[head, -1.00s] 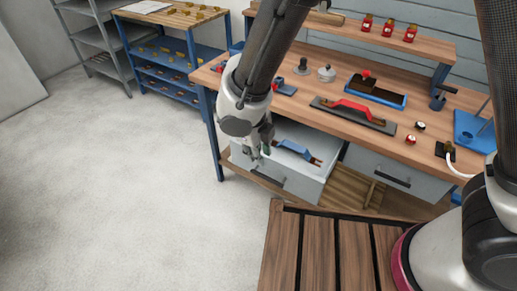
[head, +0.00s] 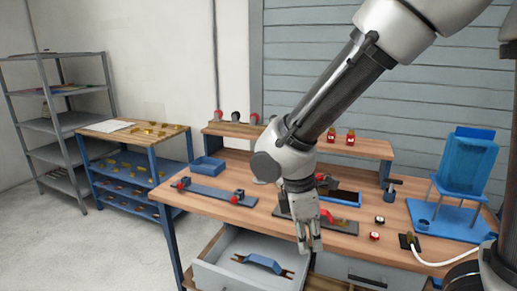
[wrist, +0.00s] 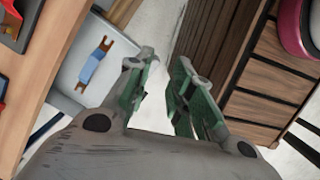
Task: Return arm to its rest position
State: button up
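My gripper (head: 309,243) points down in front of the workbench, beside the open drawer and above its right front part in the head view. In the wrist view my gripper (wrist: 165,75) shows two green-padded fingers with a gap between them and nothing held. My arm reaches down to it from the upper right of the head view. A blue-handled tool (head: 263,263) lies in the open grey drawer (head: 207,276), apart from the fingers. It also shows in the wrist view (wrist: 93,67).
The wooden workbench (head: 255,217) holds a red-handled tool, a blue tray (head: 207,169) and a blue stand with a container (head: 467,165). A blue-framed shelf (head: 133,134) and a grey rack (head: 70,120) stand at left. A slatted wooden surface (wrist: 250,105) is close at right.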

jog(key=s+d+r+m+t, duration=0.1)
jog(key=s+d+r+m, duration=0.1)
jog(key=d+r+m, duration=0.3)
jog(key=s+d+r+m+t+y, duration=0.1)
jog(key=d+r+m, duration=0.4)
jog(key=d, duration=0.6)
jog(key=s+d+r+m+t+y, duration=0.1)
jog(key=s+d+r+m+t, duration=0.1)
jog(key=d+r+m, duration=0.3)
jog(key=s+d+m, duration=0.1)
jog(key=d+m, duration=0.2)
jog(key=d, duration=0.1)
jog(key=shift+s, duration=0.2)
